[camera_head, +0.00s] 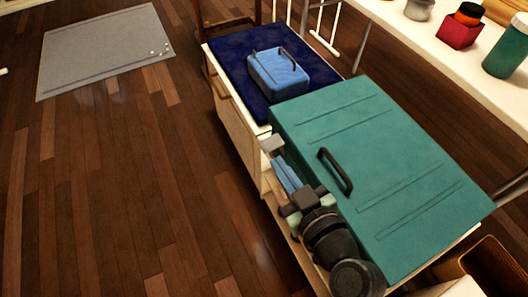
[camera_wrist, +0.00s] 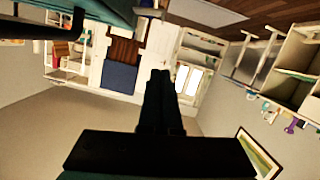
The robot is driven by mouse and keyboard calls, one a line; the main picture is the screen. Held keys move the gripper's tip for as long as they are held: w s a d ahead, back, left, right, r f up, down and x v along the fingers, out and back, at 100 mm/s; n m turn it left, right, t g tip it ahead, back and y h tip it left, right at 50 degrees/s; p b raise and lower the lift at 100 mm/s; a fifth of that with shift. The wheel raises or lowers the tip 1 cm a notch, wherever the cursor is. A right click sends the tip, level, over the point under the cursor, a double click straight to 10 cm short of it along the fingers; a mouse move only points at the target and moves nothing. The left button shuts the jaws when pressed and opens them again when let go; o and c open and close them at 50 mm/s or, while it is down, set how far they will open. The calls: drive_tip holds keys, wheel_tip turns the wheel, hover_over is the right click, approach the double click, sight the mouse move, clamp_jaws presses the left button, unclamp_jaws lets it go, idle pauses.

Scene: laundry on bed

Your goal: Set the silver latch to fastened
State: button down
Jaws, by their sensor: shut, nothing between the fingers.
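A large teal case (camera_head: 385,165) lies closed on the pale bench, with a black handle (camera_head: 335,170) on its near left side. A small silver-grey latch plate (camera_head: 271,142) juts out by the case's left corner. I cannot tell exactly how it is hinged. My gripper (camera_head: 280,163) is beside the case's left side, its blue fingers just short of the latch plate. In the wrist view my fingers (camera_wrist: 160,74) are dark, together and empty. The case (camera_wrist: 85,12) shows at the top left there, and a small greyish piece (camera_wrist: 149,10), perhaps the latch, sits at its edge.
A blue bag (camera_head: 280,72) with a handle rests on a navy cloth (camera_head: 235,52) behind the case. The wooden floor (camera_head: 120,190) at left is clear.

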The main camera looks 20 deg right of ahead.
drive_tip(key=shift+r, duration=0.1)
drive_tip(key=b, duration=0.1)
hover_over(263, 149)
drive_tip(key=s+a, duration=0.1)
wheel_tip(263, 149, down, 2)
drive_tip(key=f, duration=0.1)
drive_tip(key=f+b, duration=0.1)
drive_tip(key=f, duration=0.1)
drive_tip(key=shift+d+f+b, duration=0.1)
drive_tip(key=shift+d+b, duration=0.15)
drive_tip(key=shift+b, duration=0.15)
drive_tip(key=shift+d+f, duration=0.15)
drive_tip(key=shift+f, duration=0.4)
drive_tip(key=shift+b, duration=0.3)
drive_tip(key=shift+f, duration=0.2)
drive_tip(key=shift+n+b, duration=0.3)
drive_tip(key=shift+b, duration=0.15)
